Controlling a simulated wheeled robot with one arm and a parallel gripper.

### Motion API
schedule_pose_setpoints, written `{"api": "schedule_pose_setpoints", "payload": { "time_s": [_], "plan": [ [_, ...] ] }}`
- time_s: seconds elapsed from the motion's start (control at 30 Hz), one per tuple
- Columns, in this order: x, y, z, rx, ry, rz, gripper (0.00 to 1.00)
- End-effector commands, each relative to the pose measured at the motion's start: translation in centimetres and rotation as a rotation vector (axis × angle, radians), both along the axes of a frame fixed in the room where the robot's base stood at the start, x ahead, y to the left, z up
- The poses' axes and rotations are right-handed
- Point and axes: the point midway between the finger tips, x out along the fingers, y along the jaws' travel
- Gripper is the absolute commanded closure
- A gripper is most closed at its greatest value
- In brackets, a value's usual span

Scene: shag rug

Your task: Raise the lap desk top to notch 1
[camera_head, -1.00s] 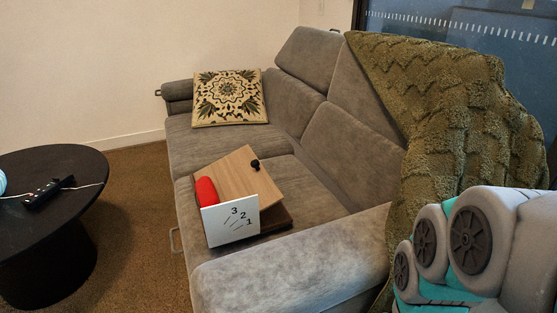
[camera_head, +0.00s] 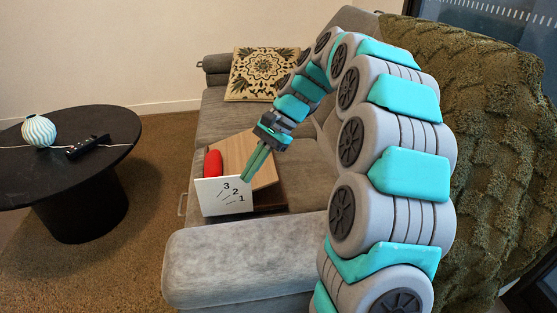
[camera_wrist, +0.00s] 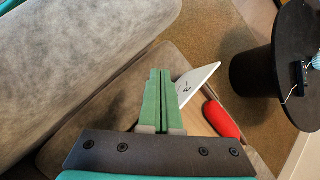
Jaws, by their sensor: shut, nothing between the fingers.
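The lap desk lies on the sofa seat. Its light wooden top (camera_head: 238,150) is tilted above a dark brown base (camera_head: 272,198). A white side panel (camera_head: 215,197) carries the numbers 1, 2 and 3 with short lines. I cannot tell which line the top matches. My gripper (camera_head: 247,176) is shut and empty, its green fingers pointing down in front of the top, close to the panel's upper right corner. Contact is unclear. In the wrist view the fingers (camera_wrist: 160,74) overlap the white panel (camera_wrist: 196,80). The top's black knob is hidden.
A red roll (camera_head: 213,163) lies at the desk's left edge. The sofa armrest (camera_head: 240,262) is in front, a patterned cushion (camera_head: 263,74) behind. An olive shag blanket (camera_head: 500,140) covers the right side. A black round table (camera_head: 105,125) stands left, with open carpet between.

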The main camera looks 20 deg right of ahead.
Motion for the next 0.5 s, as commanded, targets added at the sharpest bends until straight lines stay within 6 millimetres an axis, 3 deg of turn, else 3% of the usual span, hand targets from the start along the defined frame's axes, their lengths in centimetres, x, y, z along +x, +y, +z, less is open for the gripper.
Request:
{"api": "schedule_pose_setpoints", "payload": {
  "time_s": [0.03, 0.2, 0.5],
  "plan": [
    [1.7, -1.3, -0.4, 0.024, 0.022, -0.051, 1.0],
    [6.5, -5.7, -1.5, 0.093, 0.093, -0.222, 1.0],
    [12.0, -15.3, -5.4, 0.183, 0.221, -0.506, 1.0]
  ]
}}
